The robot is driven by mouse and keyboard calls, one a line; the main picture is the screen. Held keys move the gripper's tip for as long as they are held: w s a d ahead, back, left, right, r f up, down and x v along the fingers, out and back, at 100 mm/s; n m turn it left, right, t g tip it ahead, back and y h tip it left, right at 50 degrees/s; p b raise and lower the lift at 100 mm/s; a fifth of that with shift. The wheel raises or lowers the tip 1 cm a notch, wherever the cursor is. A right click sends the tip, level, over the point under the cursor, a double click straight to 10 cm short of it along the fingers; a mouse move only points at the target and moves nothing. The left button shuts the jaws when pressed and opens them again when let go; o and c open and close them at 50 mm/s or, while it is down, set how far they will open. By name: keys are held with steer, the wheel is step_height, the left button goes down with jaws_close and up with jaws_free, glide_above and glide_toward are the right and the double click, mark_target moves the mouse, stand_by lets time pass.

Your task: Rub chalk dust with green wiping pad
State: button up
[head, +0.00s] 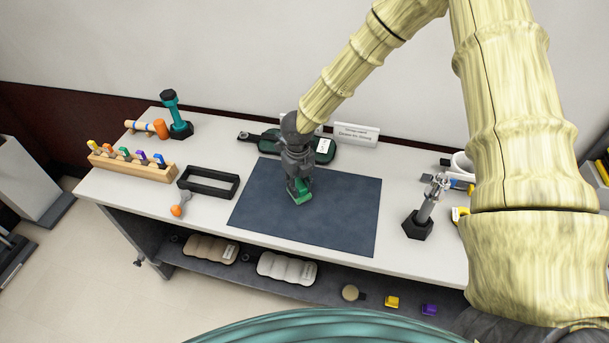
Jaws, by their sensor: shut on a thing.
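The green wiping pad (301,197) is at the lower end of my gripper (298,186), over the dark blue mat (335,222) on the white table. My gripper points down and is shut on the pad. The pad appears to be at the mat's surface, but I cannot tell for certain whether it touches. I cannot make out any chalk dust on the mat; the gripper and pad hide part of it.
Left of the mat are an empty black frame (209,182), an orange-ended tool (178,210) and a wooden rack (133,166) with several coloured pieces. A black-based metal tool (418,224) stands at right. A white sign (357,134) is behind. The mat's front is clear.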

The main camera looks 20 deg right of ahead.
steer(key=shift+w+a+r, duration=0.1)
steer(key=shift+w+a, duration=0.65)
steer(key=shift+w+r+p, duration=0.1)
steer(key=shift+r+p, duration=0.05)
steer(key=shift+p, duration=0.3)
step_height(320, 180, up, 8)
steer(key=p, duration=0.5)
steer(key=shift+d+p, duration=0.1)
steer(key=shift+p, duration=0.2)
steer(key=shift+f, duration=0.25)
